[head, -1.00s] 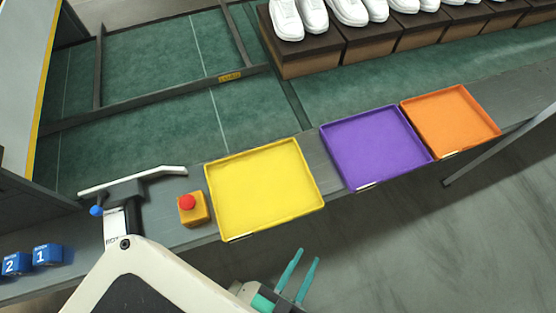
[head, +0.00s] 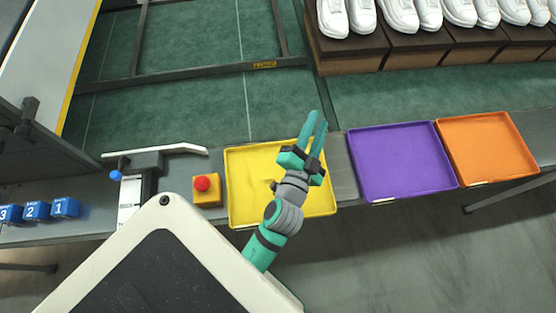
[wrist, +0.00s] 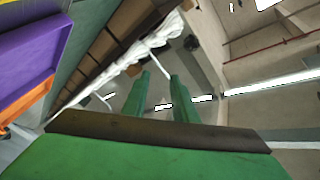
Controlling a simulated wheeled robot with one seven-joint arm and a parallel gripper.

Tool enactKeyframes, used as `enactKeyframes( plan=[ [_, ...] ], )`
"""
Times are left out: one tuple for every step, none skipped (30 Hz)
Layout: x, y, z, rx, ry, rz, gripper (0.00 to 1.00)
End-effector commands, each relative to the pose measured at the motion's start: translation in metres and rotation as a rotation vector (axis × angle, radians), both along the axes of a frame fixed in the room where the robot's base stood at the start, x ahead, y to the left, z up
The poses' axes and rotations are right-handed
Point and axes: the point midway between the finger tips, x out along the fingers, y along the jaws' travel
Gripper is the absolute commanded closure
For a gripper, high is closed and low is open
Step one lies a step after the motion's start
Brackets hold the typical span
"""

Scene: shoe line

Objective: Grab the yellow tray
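The yellow tray (head: 240,185) lies flat and empty on the grey ledge in the head view, to the left of the purple tray. My gripper (head: 316,128) is in front of the tray's right part in the head view and hides some of it. Its two teal fingers point up and away, with a narrow gap between them and nothing held. In the wrist view the two green fingers (wrist: 158,90) stand apart with an empty gap. The yellow tray does not show in the wrist view.
A purple tray (head: 400,160) and an orange tray (head: 487,150) lie to the right on the ledge. An orange box with a red button (head: 203,186) sits just left of the yellow tray. Blue numbered blocks (head: 37,210) are further left. White shoes (head: 398,14) stand on brown boxes behind.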

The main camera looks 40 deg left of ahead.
Motion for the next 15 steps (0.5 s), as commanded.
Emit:
enactKeyframes(
  plan=[
    [0.013, 0.012, 0.017, 0.019, -0.024, 0.04, 0.74],
    [0.018, 0.02, 0.025, 0.029, -0.032, 0.068, 0.74],
    [0.024, 0.031, 0.036, 0.042, -0.041, 0.107, 0.74],
    [0.028, 0.039, 0.044, 0.048, -0.048, 0.136, 0.74],
    [0.032, 0.047, 0.052, 0.053, -0.056, 0.165, 0.74],
    [0.036, 0.058, 0.062, 0.057, -0.064, 0.206, 0.74],
    [0.038, 0.066, 0.069, 0.06, -0.07, 0.237, 0.74],
    [0.04, 0.073, 0.076, 0.059, -0.076, 0.266, 0.74],
    [0.042, 0.084, 0.086, 0.057, -0.082, 0.309, 0.74],
    [0.043, 0.091, 0.092, 0.051, -0.087, 0.34, 0.74],
    [0.044, 0.099, 0.097, 0.046, -0.09, 0.373, 0.74],
    [0.043, 0.109, 0.105, 0.036, -0.094, 0.415, 0.74],
    [0.043, 0.115, 0.11, 0.026, -0.096, 0.446, 0.74],
    [0.043, 0.122, 0.114, 0.014, -0.098, 0.476, 0.74],
    [0.041, 0.131, 0.119, -0.004, -0.098, 0.519, 0.74]
  ],
)
